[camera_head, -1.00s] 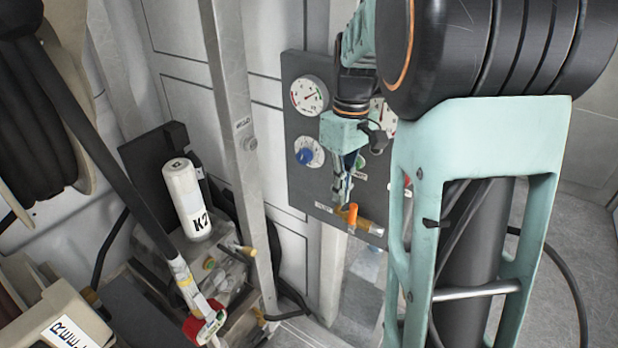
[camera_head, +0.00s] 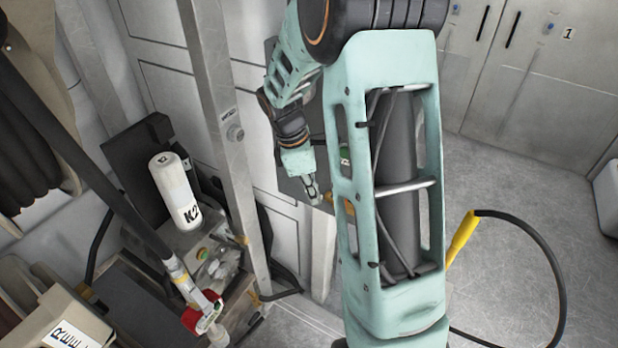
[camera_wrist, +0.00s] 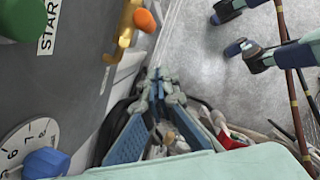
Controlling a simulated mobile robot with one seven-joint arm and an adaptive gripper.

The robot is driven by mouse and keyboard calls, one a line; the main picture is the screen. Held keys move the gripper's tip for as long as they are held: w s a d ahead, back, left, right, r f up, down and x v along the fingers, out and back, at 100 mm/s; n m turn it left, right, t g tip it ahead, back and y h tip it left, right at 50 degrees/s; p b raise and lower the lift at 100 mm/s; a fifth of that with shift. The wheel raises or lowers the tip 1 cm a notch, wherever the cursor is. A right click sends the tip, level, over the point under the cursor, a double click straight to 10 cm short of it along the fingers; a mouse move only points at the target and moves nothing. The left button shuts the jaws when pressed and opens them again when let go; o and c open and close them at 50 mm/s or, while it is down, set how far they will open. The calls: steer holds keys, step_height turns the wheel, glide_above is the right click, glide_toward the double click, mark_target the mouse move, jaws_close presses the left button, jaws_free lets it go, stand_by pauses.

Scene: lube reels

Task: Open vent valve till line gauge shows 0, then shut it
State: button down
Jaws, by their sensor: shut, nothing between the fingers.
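The vent valve shows at the top of the wrist view as a brass body (camera_wrist: 126,32) with an orange handle end (camera_wrist: 145,20). My gripper (camera_wrist: 157,78) is shut and empty, below the valve in that picture and apart from it. In the head view, my gripper (camera_head: 314,194) points down at the panel's lower edge, just left of a bit of brass (camera_head: 328,198). My arm hides most of the panel there. No gauge face shows in the head view, so the line gauge reading is hidden.
The grey panel (camera_wrist: 75,75) carries a green button (camera_wrist: 22,18) labelled START and a blue knob (camera_wrist: 45,163) on a numbered dial (camera_wrist: 25,145). A metal post (camera_head: 222,130) stands left of my arm.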

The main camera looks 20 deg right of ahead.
steer(key=shift+s+d+f+p, duration=0.15)
steer(key=shift+s+d+p, duration=0.05)
steer(key=shift+d, duration=0.5)
steer(key=shift+s+d+f+p, duration=0.15)
steer(key=shift+s+d+f, duration=0.1)
steer(key=shift+d, duration=0.4)
steer(key=shift+s+d+f+p, duration=0.1)
steer(key=shift+s+d+p, duration=0.1)
steer(key=shift+d, duration=0.5)
